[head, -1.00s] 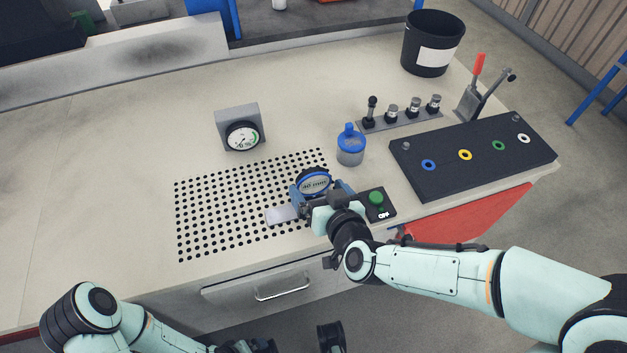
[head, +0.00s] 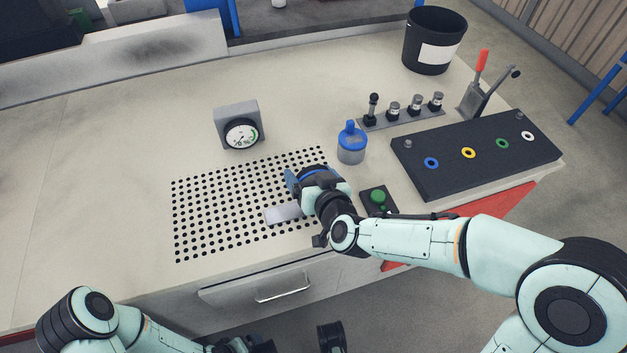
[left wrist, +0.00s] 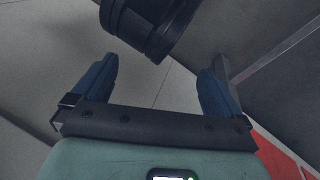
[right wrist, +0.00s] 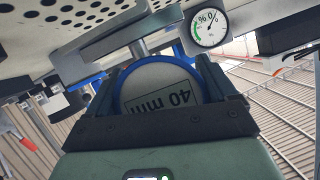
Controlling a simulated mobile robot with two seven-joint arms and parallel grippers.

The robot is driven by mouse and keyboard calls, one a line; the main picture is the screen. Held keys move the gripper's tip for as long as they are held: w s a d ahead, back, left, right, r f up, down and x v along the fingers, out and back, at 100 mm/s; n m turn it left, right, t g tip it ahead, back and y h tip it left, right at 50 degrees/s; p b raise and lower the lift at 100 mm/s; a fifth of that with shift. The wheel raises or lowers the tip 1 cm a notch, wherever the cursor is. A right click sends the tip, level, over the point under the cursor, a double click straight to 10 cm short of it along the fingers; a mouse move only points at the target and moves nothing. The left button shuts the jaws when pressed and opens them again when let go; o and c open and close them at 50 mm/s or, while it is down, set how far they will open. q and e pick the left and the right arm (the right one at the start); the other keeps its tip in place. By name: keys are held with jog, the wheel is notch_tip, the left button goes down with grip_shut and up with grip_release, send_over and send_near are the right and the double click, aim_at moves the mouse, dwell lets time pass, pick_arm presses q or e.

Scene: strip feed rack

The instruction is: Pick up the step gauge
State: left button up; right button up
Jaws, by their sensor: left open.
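The step gauge, which I take to be the round piece with a blue rim and a "40 mm" label, shows in the right wrist view (right wrist: 155,88) with its label upside down. In the head view only a blue arc of it shows; my gripper hides the rest. My right gripper (head: 308,178) is over the right side of the dotted plate, its fingers against both sides of the blue rim. I cannot tell whether the gauge is clear of the surface. My left gripper (left wrist: 155,88) is open and empty, low by the bench front.
A flat grey strip (head: 285,213) lies on the dotted plate (head: 215,215) beside my right gripper. A dial gauge (head: 241,133), a blue-capped jar (head: 351,150) and a green button box (head: 379,200) stand nearby. A black tray (head: 465,165) is farther right. The bench's left side is clear.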

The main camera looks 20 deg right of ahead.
pick_arm(q)
jog(key=s+d+r+g+h+p, duration=0.1)
jog(key=s+d+r+g+p, duration=0.2)
jog(key=s+r+p, duration=0.5)
notch_tip(320, 180, up, 3)
jog(key=p, duration=0.3)
jog(key=shift+s+r+m+p, duration=0.15)
jog(key=shift+s+m+p, duration=0.15)
jog(key=shift+p, duration=0.1)
pick_arm(e)
notch_tip(320, 180, up, 20)
pick_arm(q)
jog(key=shift+r, duration=0.1)
pick_arm(e)
jog(key=shift+r, duration=0.1)
pick_arm(q)
jog(key=w+r+p, duration=0.3)
jog(key=r+p, duration=0.4)
jog(key=r, duration=0.1)
jog(key=shift+w, duration=0.3)
pick_arm(e)
notch_tip(320, 180, up, 7)
